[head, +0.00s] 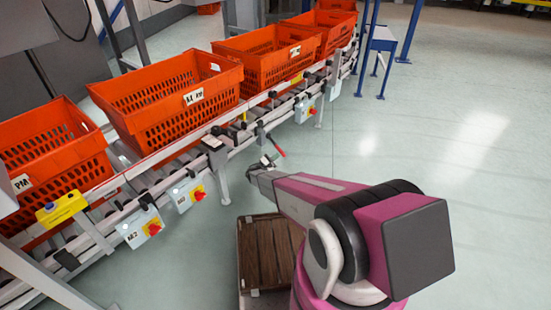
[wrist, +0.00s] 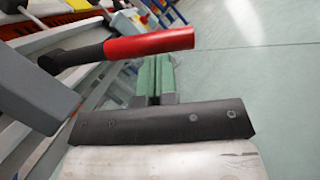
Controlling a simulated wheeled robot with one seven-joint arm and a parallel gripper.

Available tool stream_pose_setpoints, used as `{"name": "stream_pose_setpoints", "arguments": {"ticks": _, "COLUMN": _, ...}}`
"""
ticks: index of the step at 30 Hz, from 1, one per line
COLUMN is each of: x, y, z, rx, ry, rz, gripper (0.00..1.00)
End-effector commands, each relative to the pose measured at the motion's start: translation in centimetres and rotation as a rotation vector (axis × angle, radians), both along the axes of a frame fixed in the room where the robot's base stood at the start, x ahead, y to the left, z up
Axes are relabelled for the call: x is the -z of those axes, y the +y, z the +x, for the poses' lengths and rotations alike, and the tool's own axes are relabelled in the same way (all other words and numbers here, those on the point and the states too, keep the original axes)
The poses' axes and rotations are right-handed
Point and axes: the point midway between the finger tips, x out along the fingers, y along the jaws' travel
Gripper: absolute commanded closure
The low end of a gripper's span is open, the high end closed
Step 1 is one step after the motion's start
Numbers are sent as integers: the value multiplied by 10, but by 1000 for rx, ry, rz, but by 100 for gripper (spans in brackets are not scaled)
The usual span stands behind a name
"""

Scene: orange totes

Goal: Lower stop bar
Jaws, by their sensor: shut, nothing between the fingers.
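A lever with a red handle (head: 277,145) sticks out from the side of the conveyor, just past my gripper (head: 266,162) in the head view. In the wrist view the red handle (wrist: 150,43) and its black shaft cross the upper part of the picture, tilted slightly up to the right. My gripper (wrist: 154,75) has green fingertips, which are shut and empty. They appear just below the handle in that view; I cannot tell whether they touch it. I cannot clearly make out a separate stop bar.
Orange totes stand in a row on the conveyor, including a near one (head: 55,150), a middle one (head: 170,95) and a farther one (head: 265,55). Switch boxes with red knobs (head: 187,193) hang along the conveyor's side. Open floor (head: 440,120) lies to the right.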

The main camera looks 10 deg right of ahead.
Motion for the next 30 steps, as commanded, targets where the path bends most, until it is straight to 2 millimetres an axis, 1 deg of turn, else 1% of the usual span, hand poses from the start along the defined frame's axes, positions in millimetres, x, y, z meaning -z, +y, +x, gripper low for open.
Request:
{"name": "stream_pose_setpoints", "arguments": {"ticks": 20, "x": -10, "y": -7, "z": -8, "rx": 1, "ry": 77, "rz": -70, "gripper": 100}}
{"name": "stream_pose_setpoints", "arguments": {"ticks": 26, "x": -19, "y": -12, "z": -14, "rx": 2, "ry": 142, "rz": -128, "gripper": 100}}
{"name": "stream_pose_setpoints", "arguments": {"ticks": 30, "x": -31, "y": -17, "z": -20, "rx": 2, "ry": 220, "rz": -200, "gripper": 100}}
